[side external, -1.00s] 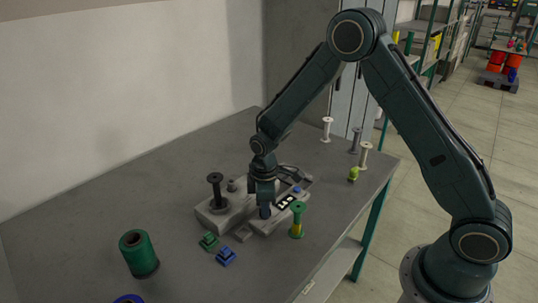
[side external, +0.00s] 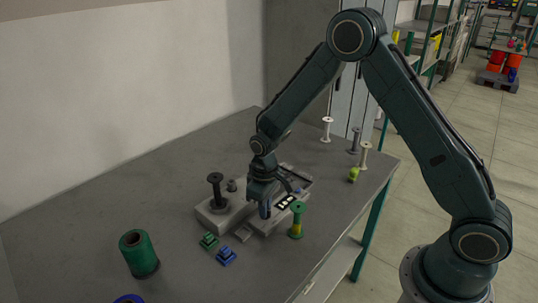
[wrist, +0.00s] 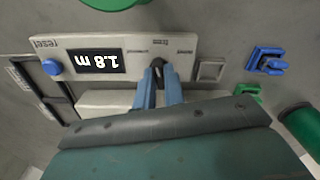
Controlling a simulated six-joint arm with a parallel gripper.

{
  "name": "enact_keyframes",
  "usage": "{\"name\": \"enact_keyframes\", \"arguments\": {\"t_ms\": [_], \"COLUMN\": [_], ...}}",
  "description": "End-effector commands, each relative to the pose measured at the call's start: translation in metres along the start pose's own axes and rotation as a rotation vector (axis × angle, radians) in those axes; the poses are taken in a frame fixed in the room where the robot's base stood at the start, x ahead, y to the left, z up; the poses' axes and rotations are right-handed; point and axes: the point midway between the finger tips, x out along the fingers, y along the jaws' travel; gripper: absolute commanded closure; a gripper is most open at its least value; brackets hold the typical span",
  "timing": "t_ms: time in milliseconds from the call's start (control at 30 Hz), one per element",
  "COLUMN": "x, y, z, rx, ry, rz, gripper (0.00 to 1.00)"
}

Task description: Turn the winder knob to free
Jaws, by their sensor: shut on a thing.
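The winder (side external: 258,222) is a pale grey machine on the table, with a dark spindle (side external: 215,190) standing at its left. Its front panel (wrist: 118,45) shows in the wrist view with a display (wrist: 96,61) reading 1.8 m, upside down in the picture. My gripper (wrist: 159,78) points down at this panel, and its blue fingers are shut on the dark winder knob (wrist: 157,64). The knob is partly hidden by the fingers. Small labels surround it, too small to read surely. In the side view my gripper (side external: 265,208) is low over the winder's front.
Blue (side external: 226,256) and green (side external: 208,241) clips lie in front. A green-yellow bobbin (side external: 297,220) stands close at right; a green spool (side external: 138,253) stands at front left.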

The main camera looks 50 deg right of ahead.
Motion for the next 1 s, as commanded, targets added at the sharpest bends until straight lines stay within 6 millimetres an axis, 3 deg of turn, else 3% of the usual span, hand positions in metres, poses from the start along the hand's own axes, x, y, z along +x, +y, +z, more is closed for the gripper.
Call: {"name": "enact_keyframes", "arguments": {"t_ms": [400, 867, 900, 1000], "x": [-0.0013, -0.0016, -0.0016, -0.0014], "y": [0.0001, 0.0002, 0.0002, 0.0001], "z": [-0.001, -0.0013, -0.0013, -0.0012], "rx": [0.221, 0.244, 0.244, 0.243], "ry": [0.003, 0.004, 0.004, 0.004], "rz": [0.0, 0.0, 0.0, 0.0], "gripper": [1.0, 1.0, 0.87, 0.68]}}
